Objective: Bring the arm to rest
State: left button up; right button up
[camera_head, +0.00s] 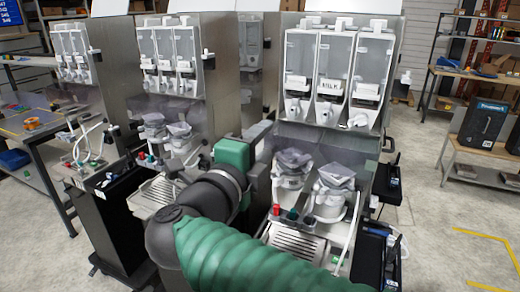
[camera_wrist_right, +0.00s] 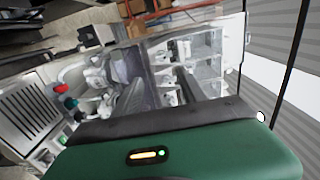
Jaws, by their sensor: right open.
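My right arm, with its green ribbed sleeve (camera_head: 250,255), comes in from the bottom in the head view. It bends at a dark wrist joint up to a green hand housing. My right gripper (camera_head: 262,150) is raised between two dispenser machines, its fingers mostly hidden by the hand. In the right wrist view, two dark fingers stand apart above the green housing, so the right gripper (camera_wrist_right: 163,88) is open, with nothing seen between them. My left gripper is not in view.
A dispenser machine (camera_head: 325,85) with three clear hoppers stands close on the right of the hand. Another dispenser machine (camera_head: 170,60) stands on its left, with more beyond. A speaker-like black box (camera_head: 483,122) sits on a bench at right. The floor at right (camera_head: 440,235) is clear.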

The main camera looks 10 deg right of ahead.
jog(key=shift+s+a, duration=0.3)
jog(key=shift+s, duration=0.2)
jog(key=shift+d, duration=0.1)
